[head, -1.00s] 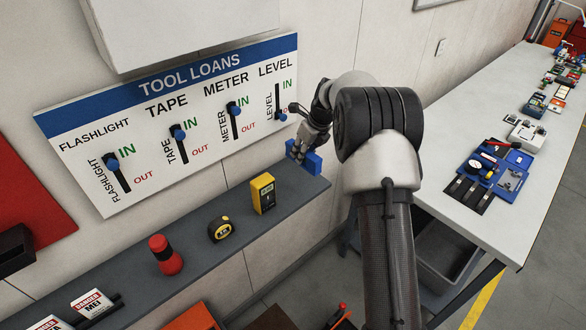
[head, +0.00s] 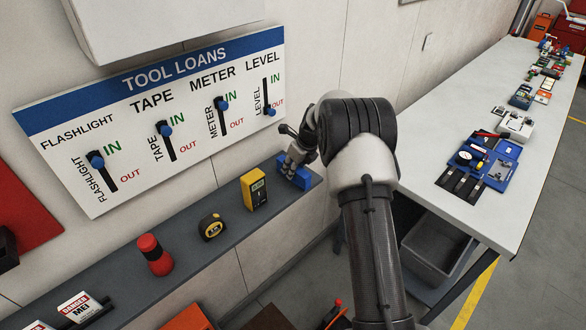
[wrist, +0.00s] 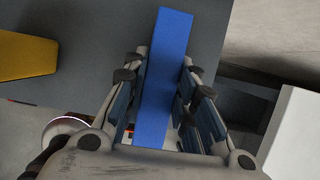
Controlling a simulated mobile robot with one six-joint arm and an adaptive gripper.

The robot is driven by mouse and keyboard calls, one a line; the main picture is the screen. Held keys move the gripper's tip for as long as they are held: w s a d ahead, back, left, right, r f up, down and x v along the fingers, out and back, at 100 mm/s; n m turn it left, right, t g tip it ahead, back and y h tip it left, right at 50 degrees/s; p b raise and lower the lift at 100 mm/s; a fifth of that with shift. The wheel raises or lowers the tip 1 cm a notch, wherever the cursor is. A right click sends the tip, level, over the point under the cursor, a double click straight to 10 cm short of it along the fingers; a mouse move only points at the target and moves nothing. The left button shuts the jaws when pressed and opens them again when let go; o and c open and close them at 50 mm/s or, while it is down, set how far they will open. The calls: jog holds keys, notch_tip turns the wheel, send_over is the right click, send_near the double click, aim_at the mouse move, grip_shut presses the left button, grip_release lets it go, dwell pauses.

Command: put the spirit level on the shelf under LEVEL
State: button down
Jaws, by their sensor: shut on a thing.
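The blue spirit level (head: 296,177) is at the right end of the dark grey shelf (head: 215,243), below the LEVEL column of the TOOL LOANS board (head: 150,130). My gripper (head: 293,160) is shut on it from above. In the wrist view the level (wrist: 166,40) stands out as a long blue bar between my gripper's fingers (wrist: 165,70), over the grey shelf. The level is on or just above the shelf; I cannot tell if it touches. The LEVEL slider knob (head: 271,113) sits low, by OUT.
A yellow meter (head: 255,190) stands just left of the level; its yellow body also shows in the wrist view (wrist: 25,55). A tape measure (head: 211,227) and a red flashlight (head: 155,255) are further left. A white workbench (head: 450,225) with tools is at the right.

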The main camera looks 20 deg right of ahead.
jog(key=shift+f, duration=0.1)
jog(key=c, duration=1.3)
grip_release()
